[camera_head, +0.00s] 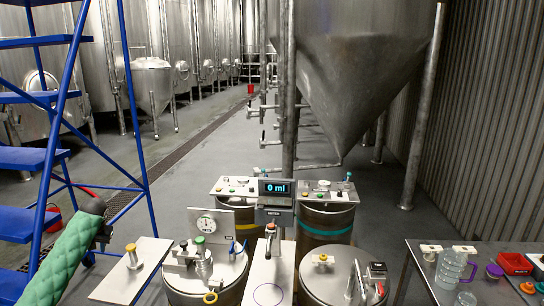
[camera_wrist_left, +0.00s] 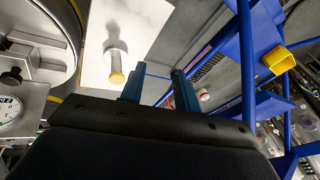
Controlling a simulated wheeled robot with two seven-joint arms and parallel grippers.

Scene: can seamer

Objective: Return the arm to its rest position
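My left arm (camera_head: 65,258), in a green quilted sleeve, reaches in from the lower left of the head view. Its dark end is beside the blue stairs, left of a white board (camera_head: 115,284) with a yellow-topped post (camera_head: 132,256). In the left wrist view, my left gripper (camera_wrist_left: 158,86) shows two blue-teal fingers standing apart, with no object between them. The white board (camera_wrist_left: 130,22) and its yellow-topped post (camera_wrist_left: 117,62) lie beyond the fingers. My right arm and gripper are not in view.
Metal drums with panels stand at centre front, with a gauge (camera_head: 207,225) and a display (camera_head: 275,189) reading 0 ml. Blue stairs (camera_head: 58,110) stand close on the left. A table (camera_head: 420,282) at right holds a clear jug (camera_head: 450,268) and red tray (camera_head: 514,263). Open floor lies behind.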

